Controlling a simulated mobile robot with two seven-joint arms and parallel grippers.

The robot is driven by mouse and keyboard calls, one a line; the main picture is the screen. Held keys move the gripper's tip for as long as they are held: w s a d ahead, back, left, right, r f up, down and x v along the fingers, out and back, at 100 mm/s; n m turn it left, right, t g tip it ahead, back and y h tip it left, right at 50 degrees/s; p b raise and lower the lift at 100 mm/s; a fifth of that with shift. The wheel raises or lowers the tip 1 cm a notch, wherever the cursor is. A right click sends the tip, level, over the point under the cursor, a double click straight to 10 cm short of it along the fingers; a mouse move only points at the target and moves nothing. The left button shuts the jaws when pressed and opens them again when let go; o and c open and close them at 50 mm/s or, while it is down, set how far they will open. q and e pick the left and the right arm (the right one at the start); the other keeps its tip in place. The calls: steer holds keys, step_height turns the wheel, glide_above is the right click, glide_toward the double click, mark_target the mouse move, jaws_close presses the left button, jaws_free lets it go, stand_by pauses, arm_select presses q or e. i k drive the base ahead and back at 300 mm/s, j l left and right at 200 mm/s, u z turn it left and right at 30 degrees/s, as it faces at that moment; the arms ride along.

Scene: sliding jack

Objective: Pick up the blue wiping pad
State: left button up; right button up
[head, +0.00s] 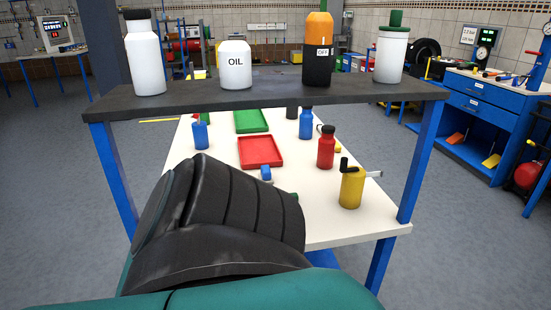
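A small blue block (266,173) lies on the white tabletop of the workbench (345,228), just in front of a red tray. It may be the blue wiping pad, but it is small and a dark arm link of mine reaches close in front of it, so its lower part may be hidden. My own teal and black arm parts fill the lower middle of the head view and cover the near left of the tabletop. Neither of my grippers shows in this view.
A dark upper shelf (270,90) carries several bottles above the bench. On the tabletop stand a red tray (261,151), a green tray (251,121), blue bottles (200,135) (306,123), a red bottle (326,150) and a yellow oil can (351,189).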

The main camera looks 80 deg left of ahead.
mark_target(265, 174)
steer(key=u, duration=1.5)
